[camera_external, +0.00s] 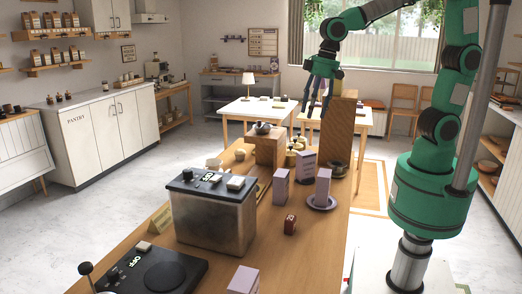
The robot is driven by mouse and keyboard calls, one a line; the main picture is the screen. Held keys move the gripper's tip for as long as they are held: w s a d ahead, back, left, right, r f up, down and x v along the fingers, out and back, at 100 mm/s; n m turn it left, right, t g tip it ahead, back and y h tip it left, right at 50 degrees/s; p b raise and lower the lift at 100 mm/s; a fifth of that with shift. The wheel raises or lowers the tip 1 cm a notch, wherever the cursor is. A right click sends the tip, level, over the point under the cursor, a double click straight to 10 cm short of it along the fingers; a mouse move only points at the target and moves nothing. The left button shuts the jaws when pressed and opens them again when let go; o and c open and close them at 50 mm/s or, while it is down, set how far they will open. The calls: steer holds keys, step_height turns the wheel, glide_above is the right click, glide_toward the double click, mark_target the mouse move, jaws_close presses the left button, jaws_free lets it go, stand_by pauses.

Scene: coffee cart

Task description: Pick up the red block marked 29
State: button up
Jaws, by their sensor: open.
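The red block (290,224) stands on the wooden counter, near its right edge, with a pale mark on its face that is too small to read surely. My gripper (318,108) hangs high above the far part of the counter, pointing down, well above and behind the block. Its fingers are apart and nothing shows between them.
Purple boxes (281,187) stand near the block, one on a plate (325,203). A metal machine (214,220) stands to the left. A tall wooden block (337,134) rises close to my gripper. Counter (322,246) in front of the block is clear.

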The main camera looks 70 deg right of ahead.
steer(key=w+a+f+g, duration=0.1)
steer(key=w+a+f, duration=0.2)
steer(key=a+f, duration=0.65)
steer(key=g+h, duration=0.1)
glide_above(291, 217)
step_height(291, 217, down, 9)
steer(key=shift+a+f, duration=0.1)
steer(key=shift+f, duration=0.05)
steer(key=shift+f+b, duration=0.45)
steer(key=shift+f, duration=3.8)
steer(key=shift+f+b, duration=0.55)
steer(key=shift+f, duration=2.05)
